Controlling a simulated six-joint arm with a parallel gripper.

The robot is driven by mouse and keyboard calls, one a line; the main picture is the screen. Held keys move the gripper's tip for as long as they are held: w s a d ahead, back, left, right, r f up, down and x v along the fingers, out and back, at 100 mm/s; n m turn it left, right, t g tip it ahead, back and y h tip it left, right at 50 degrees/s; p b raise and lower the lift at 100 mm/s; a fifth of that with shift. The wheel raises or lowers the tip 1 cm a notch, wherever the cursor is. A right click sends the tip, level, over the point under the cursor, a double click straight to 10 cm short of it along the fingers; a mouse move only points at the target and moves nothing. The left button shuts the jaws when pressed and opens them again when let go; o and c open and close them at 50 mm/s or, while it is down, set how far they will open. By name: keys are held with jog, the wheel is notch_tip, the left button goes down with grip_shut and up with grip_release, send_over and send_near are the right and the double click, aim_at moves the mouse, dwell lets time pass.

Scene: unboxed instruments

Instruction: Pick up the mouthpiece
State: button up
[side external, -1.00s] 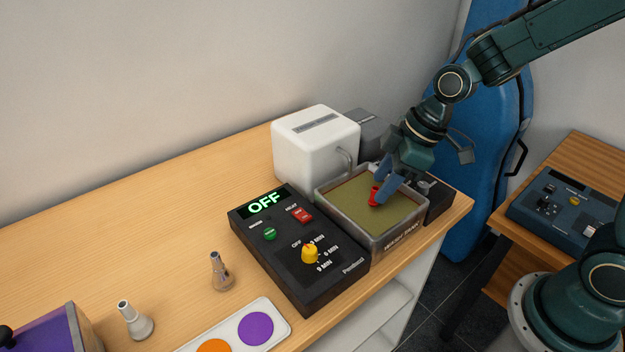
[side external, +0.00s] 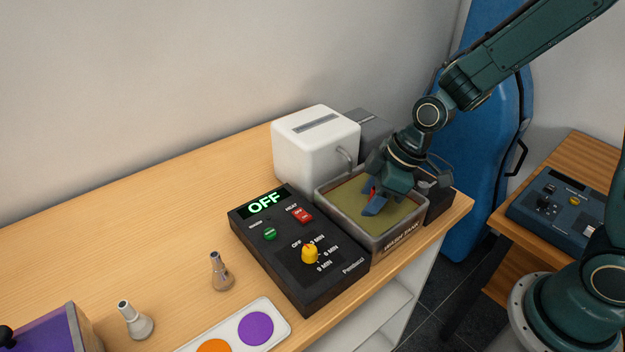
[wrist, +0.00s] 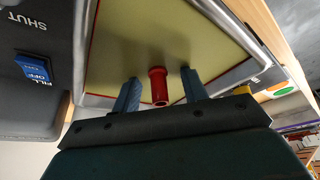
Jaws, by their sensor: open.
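A red mouthpiece (wrist: 158,86) stands in the wash tank (side external: 402,238), over its olive-coloured inside. My gripper (side external: 371,207) reaches down into the tank with blue fingers. In the wrist view my gripper (wrist: 160,77) is open, with one finger on each side of the red mouthpiece and a visible gap on both sides. In the side view the fingers hide most of the red mouthpiece (side external: 373,190). A tan, metallic-looking mouthpiece (side external: 221,273) and a pale grey one (side external: 133,321) stand on the wooden table to the left.
A black control box (side external: 290,250) reading OFF stands left of the tank. A white box (side external: 315,145) stands behind it. A tray with coloured discs (side external: 256,329) lies in front. The tank's metal walls surround my fingers. The table's back left is clear.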

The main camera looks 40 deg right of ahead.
dwell(0.4)
grip_shut()
jog(key=shift+r, duration=0.15)
notch_tip(320, 180, up, 20)
dwell(0.9)
dwell(0.5)
